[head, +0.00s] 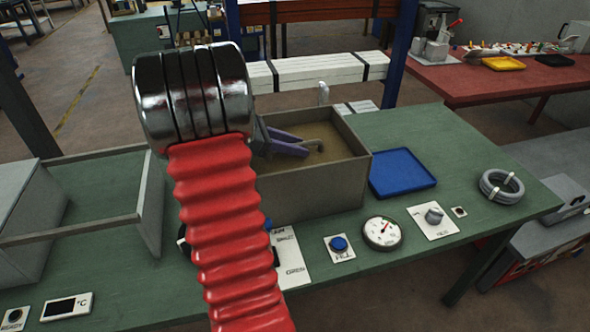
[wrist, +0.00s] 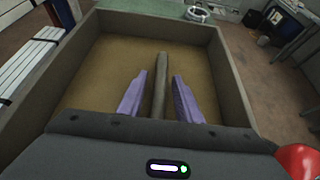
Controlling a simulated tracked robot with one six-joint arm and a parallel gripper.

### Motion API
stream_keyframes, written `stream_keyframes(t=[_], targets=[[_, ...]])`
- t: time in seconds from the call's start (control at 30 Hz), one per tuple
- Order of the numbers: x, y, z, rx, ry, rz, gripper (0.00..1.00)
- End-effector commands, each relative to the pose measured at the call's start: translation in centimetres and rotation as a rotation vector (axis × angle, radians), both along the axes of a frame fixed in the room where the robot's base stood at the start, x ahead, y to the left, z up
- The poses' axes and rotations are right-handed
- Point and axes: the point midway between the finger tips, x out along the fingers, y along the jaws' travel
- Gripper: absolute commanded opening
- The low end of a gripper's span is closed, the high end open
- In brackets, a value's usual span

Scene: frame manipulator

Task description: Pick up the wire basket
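No wire mesh or whole basket shows in either view. A grey-brown bar with a bent end (head: 315,143) stands out above the brown contents of an open grey box (head: 318,190); whether it is the wire basket's handle I cannot tell. My gripper (head: 303,146) is over the box with its purple fingers pointing in. In the wrist view the bar (wrist: 161,62) runs between the two fingers of my gripper (wrist: 160,76). The fingers are apart, with a narrow gap on each side of the bar. Anything below the brown surface is hidden.
The box stands on a green bench (head: 450,155). A blue tray (head: 402,172) and a cable coil (head: 501,186) lie to its right. A gauge (head: 382,233) and a blue button (head: 339,244) sit in front. My red-sleeved arm covers the box's left side.

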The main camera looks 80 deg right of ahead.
Motion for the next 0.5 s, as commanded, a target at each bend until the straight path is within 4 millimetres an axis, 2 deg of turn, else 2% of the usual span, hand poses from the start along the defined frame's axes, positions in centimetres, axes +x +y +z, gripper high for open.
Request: stream_keyframes(t=[0.07, 0.4, 0.5], targets=[[0.00, 0.00, 0.01, 0.000, 0.000, 0.000, 0.26], [-0.02, 0.00, 0.00, 0.000, 0.000, 0.000, 0.02], [-0.03, -0.01, 0.01, 0.000, 0.000, 0.000, 0.00]])
